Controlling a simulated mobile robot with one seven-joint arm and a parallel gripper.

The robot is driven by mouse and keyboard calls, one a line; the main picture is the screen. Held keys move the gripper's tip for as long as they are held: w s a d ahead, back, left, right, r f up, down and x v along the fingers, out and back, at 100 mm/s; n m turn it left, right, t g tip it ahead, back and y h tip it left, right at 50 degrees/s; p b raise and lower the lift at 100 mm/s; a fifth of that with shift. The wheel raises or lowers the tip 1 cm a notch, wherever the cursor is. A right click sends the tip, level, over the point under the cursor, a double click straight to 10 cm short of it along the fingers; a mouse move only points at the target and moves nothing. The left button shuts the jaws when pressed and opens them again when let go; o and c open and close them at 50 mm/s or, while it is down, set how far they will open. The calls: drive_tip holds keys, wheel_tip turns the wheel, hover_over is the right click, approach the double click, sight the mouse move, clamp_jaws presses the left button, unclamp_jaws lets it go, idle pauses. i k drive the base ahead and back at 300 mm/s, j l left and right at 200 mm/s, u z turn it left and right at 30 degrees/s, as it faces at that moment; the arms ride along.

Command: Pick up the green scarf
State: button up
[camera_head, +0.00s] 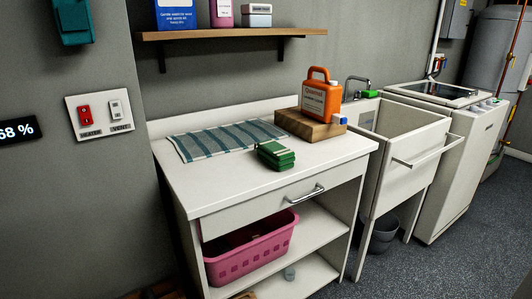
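A small green folded bundle (275,155), which looks like the green scarf, lies on the white countertop (225,184). It sits near the middle of the top, in front of a striped green and grey towel (200,146), close to the towel's front right corner. Nothing covers the bundle in this view. My gripper is not in view.
An orange jug (320,96) stands on a wooden block (310,127) behind and right of the bundle. A shelf (230,33) overhangs the back. A drawer handle (306,194) sticks out in front. A sink (400,150) stands right. The counter's front left is clear.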

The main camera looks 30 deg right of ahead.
sight(282, 158)
drive_tip(key=l+u, duration=0.15)
drive_tip(key=l, duration=0.4)
drive_tip(key=i+l+u, duration=0.15)
drive_tip(key=l, duration=0.45)
drive_tip(key=l+u, duration=0.2)
drive_tip(key=l, duration=0.35)
drive_tip(key=k+l+u, duration=0.15)
drive_tip(key=l, duration=0.4)
drive_tip(key=l+u, duration=0.15)
drive_tip(key=l, duration=0.4)
drive_tip(key=k+l+u, duration=0.15)
drive_tip(key=l, duration=0.4)
drive_tip(key=l+u, duration=0.2)
drive_tip(key=l, duration=0.35)
drive_tip(key=i, duration=0.45)
